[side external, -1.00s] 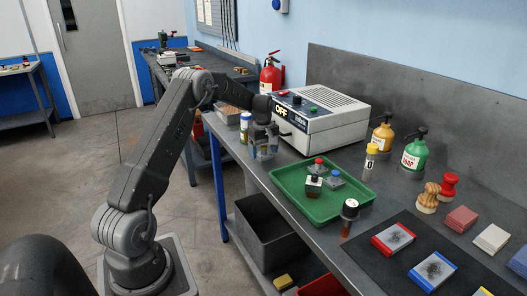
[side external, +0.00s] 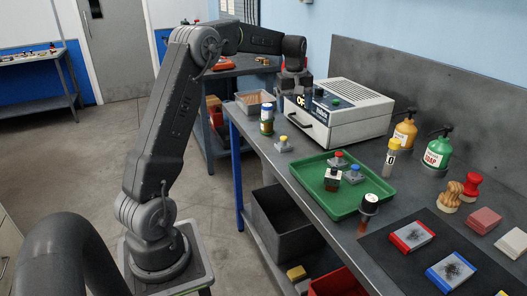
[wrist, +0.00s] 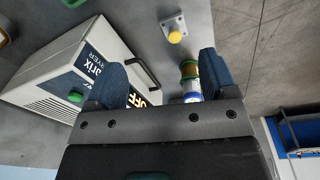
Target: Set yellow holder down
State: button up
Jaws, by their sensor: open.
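The yellow holder (side external: 283,144), a small grey square base with a yellow knob, sits upright on the bench, left of the green tray and in front of the grey machine. In the wrist view the yellow holder (wrist: 174,30) lies beyond my fingers, apart from them. My gripper (side external: 293,82) is raised at the back, by the machine's left rear.
The grey machine (side external: 335,118) with an OFF sign stands close to my gripper. A jar (side external: 267,121) stands at the bench's left edge.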

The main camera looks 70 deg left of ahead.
jog(key=s+d+r+m+t, duration=0.1)
jog(key=s+d+r+m, duration=0.3)
jog(key=d, duration=0.5)
jog(key=s+d+r+m+t, duration=0.1)
jog(key=s+d+r+m, duration=0.3)
jog(key=d, duration=0.5)
jog(key=s+d+f+m+t, duration=0.1)
jog(key=s+d+f+m, duration=0.1)
jog(key=s+d, duration=0.3)
jog(key=s+d+f+m+t, duration=0.1)
jog(key=s+d+f+m, duration=0.2)
jog(key=s, duration=0.9)
jog(key=d+m, duration=0.2)
jog(key=d, duration=0.1)
jog(key=shift+f+t, duration=0.35)
jog(key=shift+t, duration=0.05)
